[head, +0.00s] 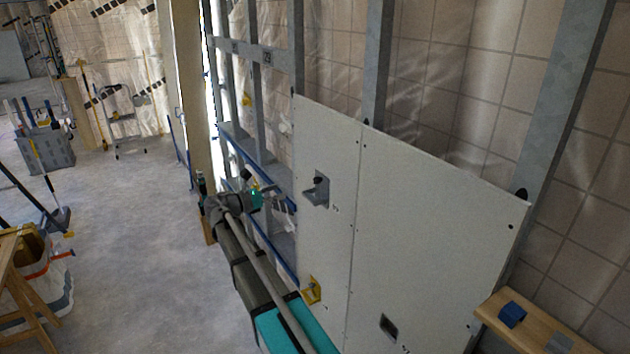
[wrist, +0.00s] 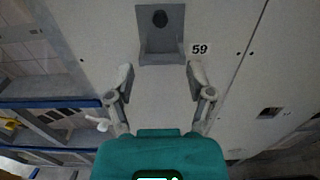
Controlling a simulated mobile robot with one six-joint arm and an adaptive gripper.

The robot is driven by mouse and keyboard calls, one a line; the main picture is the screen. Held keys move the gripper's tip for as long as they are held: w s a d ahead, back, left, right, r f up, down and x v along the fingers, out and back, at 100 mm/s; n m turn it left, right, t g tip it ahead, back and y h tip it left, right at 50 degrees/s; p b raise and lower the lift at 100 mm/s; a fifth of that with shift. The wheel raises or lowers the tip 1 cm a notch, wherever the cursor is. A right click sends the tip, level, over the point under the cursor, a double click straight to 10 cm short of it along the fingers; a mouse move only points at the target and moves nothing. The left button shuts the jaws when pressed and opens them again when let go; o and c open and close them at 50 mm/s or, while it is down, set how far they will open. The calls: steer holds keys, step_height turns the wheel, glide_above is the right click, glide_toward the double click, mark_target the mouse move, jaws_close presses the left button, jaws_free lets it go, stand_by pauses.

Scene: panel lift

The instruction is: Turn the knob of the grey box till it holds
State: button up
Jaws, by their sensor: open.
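The pale panel (head: 415,210) stands against metal studs (head: 375,65). A second recessed box (head: 389,327) is low on the panel, and a yellow bracket (head: 312,290) is at its lower left. A wooden board (head: 530,325) with a blue block is at the right. Open floor (head: 140,220) lies left.

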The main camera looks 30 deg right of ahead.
mark_target(315, 181)
steer(key=shift+d, duration=0.15)
steer(key=d, duration=1.3)
steer(key=shift+w+d, duration=0.25)
steer(key=shift+d, duration=0.05)
jaws_close()
